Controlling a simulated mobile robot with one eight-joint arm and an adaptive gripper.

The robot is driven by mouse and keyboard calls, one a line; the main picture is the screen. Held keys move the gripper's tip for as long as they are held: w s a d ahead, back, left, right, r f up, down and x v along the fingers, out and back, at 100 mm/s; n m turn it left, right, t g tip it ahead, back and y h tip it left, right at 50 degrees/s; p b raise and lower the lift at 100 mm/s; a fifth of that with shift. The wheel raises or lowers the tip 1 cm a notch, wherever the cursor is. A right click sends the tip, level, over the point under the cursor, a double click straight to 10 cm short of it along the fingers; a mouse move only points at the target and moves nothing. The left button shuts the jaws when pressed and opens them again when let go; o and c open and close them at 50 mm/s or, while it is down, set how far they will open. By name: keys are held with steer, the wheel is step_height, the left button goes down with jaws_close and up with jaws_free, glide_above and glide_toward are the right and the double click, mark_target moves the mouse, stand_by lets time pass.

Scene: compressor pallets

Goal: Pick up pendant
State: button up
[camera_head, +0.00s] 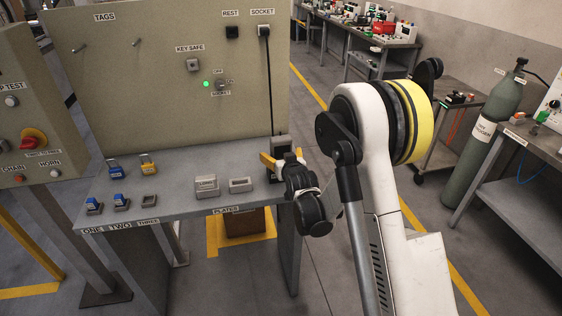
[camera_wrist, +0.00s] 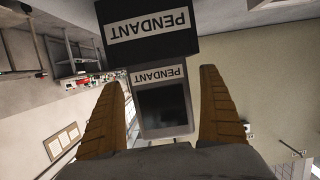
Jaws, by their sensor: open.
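The pendant (camera_wrist: 162,106) is a grey handheld unit with a dark screen. Its PENDANT label reads upside down in the wrist view. It lies between the two tan fingers of my gripper (camera_wrist: 161,80), which are open with a gap on each side of it. A dark block (camera_wrist: 155,45) with its own PENDANT label is at the pendant's far end; I cannot tell whether they touch. In the head view my gripper (camera_head: 284,156) is at the right end of the grey bench (camera_head: 180,175), beside a dark box (camera_head: 281,142). The pendant is mostly hidden there.
A tall panel (camera_head: 160,70) with hooks and a key switch stands behind the bench. A black cord (camera_head: 268,90) hangs from its socket. Blue and yellow padlocks (camera_head: 148,165) and small trays (camera_head: 241,185) lie to the left. A gas cylinder (camera_head: 492,135) stands at right.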

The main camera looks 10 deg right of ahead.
steer(key=c, duration=1.5)
steer(key=shift+r, duration=0.15)
